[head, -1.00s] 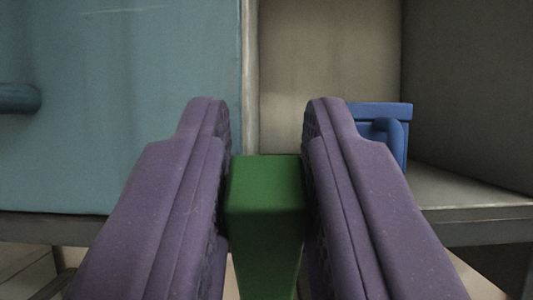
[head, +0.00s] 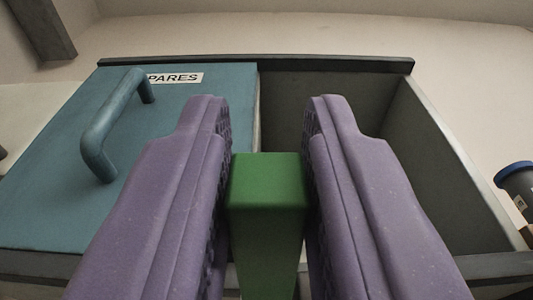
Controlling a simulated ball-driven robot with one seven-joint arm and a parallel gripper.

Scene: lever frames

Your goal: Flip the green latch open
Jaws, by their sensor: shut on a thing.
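The green latch (head: 267,195) is a green block with a squared end, at the lower middle of the head view. My gripper (head: 267,135) has its two purple fingers on either side of the latch and is shut on it. The fingertips reach past the latch's end. The lower part of the latch runs out of view at the bottom, and its mount is hidden.
An open grey compartment (head: 420,170) lies to the right. A dark blue-topped container (head: 518,188) is at the right edge.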

